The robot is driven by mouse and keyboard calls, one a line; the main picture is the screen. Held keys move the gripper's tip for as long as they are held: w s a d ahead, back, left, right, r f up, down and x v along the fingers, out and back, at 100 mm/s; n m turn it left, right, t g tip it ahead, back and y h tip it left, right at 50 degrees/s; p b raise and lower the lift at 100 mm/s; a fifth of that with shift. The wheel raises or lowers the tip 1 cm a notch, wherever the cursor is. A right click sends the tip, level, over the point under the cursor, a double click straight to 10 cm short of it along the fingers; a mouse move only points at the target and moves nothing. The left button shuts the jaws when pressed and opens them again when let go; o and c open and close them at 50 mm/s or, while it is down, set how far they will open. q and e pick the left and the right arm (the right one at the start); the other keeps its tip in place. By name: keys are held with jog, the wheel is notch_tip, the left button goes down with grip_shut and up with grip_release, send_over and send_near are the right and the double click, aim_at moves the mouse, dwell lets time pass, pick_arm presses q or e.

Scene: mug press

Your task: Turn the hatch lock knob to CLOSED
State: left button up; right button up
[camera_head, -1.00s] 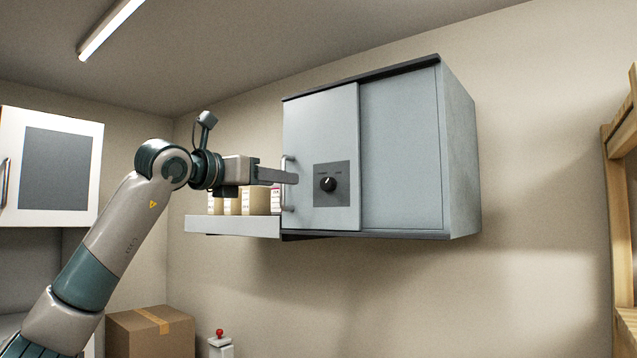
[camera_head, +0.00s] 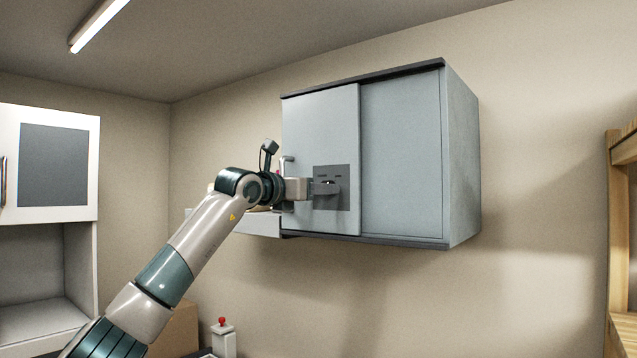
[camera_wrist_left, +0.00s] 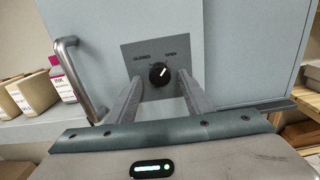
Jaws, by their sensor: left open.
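The hatch lock knob (camera_wrist_left: 159,73) is a round black dial with a white pointer on a dark grey plate (camera_wrist_left: 185,48) marked CLOSED on the left and OPEN on the right. In the left wrist view its pointer is tilted up and to the right, toward OPEN. The plate (camera_head: 345,188) sits on the sliding door (camera_head: 320,130) of the grey wall cabinet. My left gripper (camera_wrist_left: 157,88) is open, its fingers on either side of the knob's lower part; contact cannot be told. In the head view the gripper (camera_head: 330,187) mostly hides the knob. My right gripper is not in view.
A metal door handle (camera_wrist_left: 80,80) stands left of the knob plate. A shelf (camera_wrist_left: 30,128) with boxes (camera_wrist_left: 34,93) and an ink bottle (camera_wrist_left: 62,80) is farther left. A white cabinet (camera_head: 48,165) hangs at far left, and a wooden rack (camera_head: 622,240) stands at right.

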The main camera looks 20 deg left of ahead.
pick_arm(q)
jog(key=shift+w, duration=0.15)
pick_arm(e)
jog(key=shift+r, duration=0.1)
pick_arm(q)
jog(key=c, duration=1.1)
jog(key=shift+o, duration=0.2)
pick_arm(e)
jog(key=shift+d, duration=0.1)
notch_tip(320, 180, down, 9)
jog(key=b, duration=0.9)
pick_arm(q)
jog(key=shift+d+r+n+b, duration=0.1)
jog(key=shift+n+b, duration=1)
jog(key=shift+n, duration=2.95)
jog(key=shift+d+r+n+b, duration=0.1)
jog(key=shift+n+b, duration=0.95)
jog(key=shift+n, duration=3)
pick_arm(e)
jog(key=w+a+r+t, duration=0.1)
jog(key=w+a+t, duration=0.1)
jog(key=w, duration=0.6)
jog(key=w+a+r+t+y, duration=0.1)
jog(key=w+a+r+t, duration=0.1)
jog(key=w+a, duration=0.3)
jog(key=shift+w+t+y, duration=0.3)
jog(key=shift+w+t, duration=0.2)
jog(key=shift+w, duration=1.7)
